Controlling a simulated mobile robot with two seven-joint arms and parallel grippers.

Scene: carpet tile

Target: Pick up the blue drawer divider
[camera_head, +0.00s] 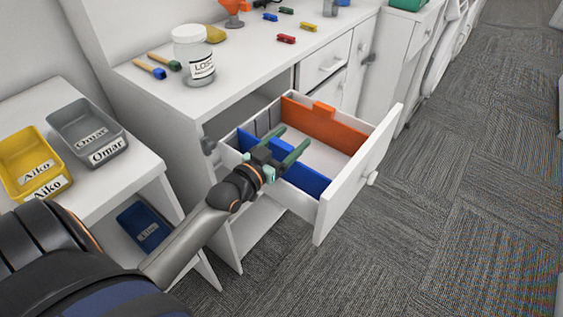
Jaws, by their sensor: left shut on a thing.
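The blue drawer divider (308,180) is in the open white drawer (335,216), running along its near side. My left gripper (290,140) reaches over the drawer's near wall, with its two green fingers on either side of the divider's middle. It is shut on the divider, and its body hides the middle part. I cannot tell whether the divider is raised off the drawer floor. An orange divider (322,124) stands along the far side of the same drawer. My right gripper is not in view.
The drawer's front panel with a round knob stands out over the carpet at right. A labelled jar (194,58) and small coloured items are on the counter above. Yellow (33,160) and grey (86,128) bins stand on the left shelf, a blue bin (145,226) below.

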